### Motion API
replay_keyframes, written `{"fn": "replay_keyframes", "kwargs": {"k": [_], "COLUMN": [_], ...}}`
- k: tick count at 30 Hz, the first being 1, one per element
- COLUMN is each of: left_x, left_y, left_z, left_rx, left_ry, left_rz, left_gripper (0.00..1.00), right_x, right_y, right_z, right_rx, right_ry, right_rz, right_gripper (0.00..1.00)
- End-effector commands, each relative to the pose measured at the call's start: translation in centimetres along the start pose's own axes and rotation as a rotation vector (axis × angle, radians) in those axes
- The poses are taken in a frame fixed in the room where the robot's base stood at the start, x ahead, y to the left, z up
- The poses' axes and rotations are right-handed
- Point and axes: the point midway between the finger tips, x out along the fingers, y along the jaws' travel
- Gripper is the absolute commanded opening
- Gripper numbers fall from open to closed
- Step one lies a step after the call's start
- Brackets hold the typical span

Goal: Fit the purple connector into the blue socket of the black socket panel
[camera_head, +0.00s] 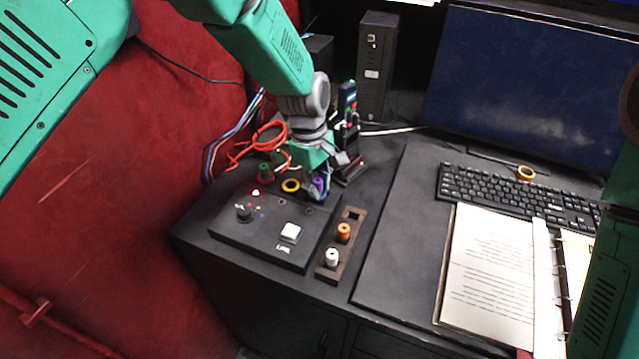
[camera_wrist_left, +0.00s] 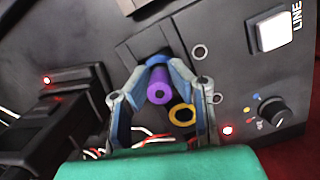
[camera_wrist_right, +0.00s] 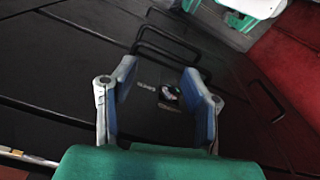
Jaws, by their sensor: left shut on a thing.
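The purple connector (camera_head: 318,186) is upright over the back right part of the black socket panel (camera_head: 262,240). My left gripper (camera_head: 317,192) is shut on it from above. In the left wrist view the connector (camera_wrist_left: 159,92) sits between the blue-padded fingers (camera_wrist_left: 158,66), beside the yellow socket ring (camera_wrist_left: 183,114). The blue socket cannot be made out; the fingers and connector cover that part of the panel. Whether the connector is seated cannot be told. My right gripper (camera_wrist_right: 160,100) is open and empty, in its own wrist view only.
A green connector (camera_head: 264,172) stands at the panel's back left. The panel carries a knob (camera_head: 243,212) and a white button (camera_head: 290,232). Loose cables (camera_head: 262,143) lie behind.

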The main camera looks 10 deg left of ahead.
Motion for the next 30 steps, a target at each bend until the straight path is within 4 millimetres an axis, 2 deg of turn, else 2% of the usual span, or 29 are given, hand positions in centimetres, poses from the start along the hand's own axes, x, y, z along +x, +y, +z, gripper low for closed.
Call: {"fn": "replay_keyframes", "kwargs": {"k": [7, 8, 9, 10, 17, 18, 30], "left_x": [-0.01, -0.01, -0.01, -0.01, -0.01, 0.00, -0.58], "left_y": [0.01, 0.01, 0.01, 0.01, 0.01, 0.01, 0.01], "left_z": [0.00, 0.00, 0.00, 0.00, -0.01, -0.01, 0.08], "left_rx": [0.000, 0.000, 0.000, 0.000, 0.000, 0.000, 0.000], "left_ry": [0.000, 0.000, 0.000, 0.000, 0.000, 0.000, 0.000], "left_rz": [0.000, 0.000, 0.000, 0.000, 0.000, 0.000, 0.000], "left_gripper": [0.00, 0.20, 0.34, 0.41, 0.41, 0.48, 0.48], "right_x": [-0.01, -0.01, -0.01, -0.01, -0.01, -0.01, -0.51], "right_y": [0.00, 0.00, 0.00, 0.00, 0.00, 0.00, 0.00], "right_z": [0.00, 0.00, 0.00, 0.00, 0.00, 0.00, -0.02], "right_rx": [0.000, 0.000, 0.000, 0.000, 0.000, 0.000, 0.000], "right_ry": [0.000, 0.000, 0.000, 0.000, 0.000, 0.000, 0.000], "right_rz": [0.000, 0.000, 0.000, 0.000, 0.000, 0.000, 0.000], "right_gripper": [0.40, 0.40, 0.40, 0.40, 0.40, 0.40, 0.40]}}
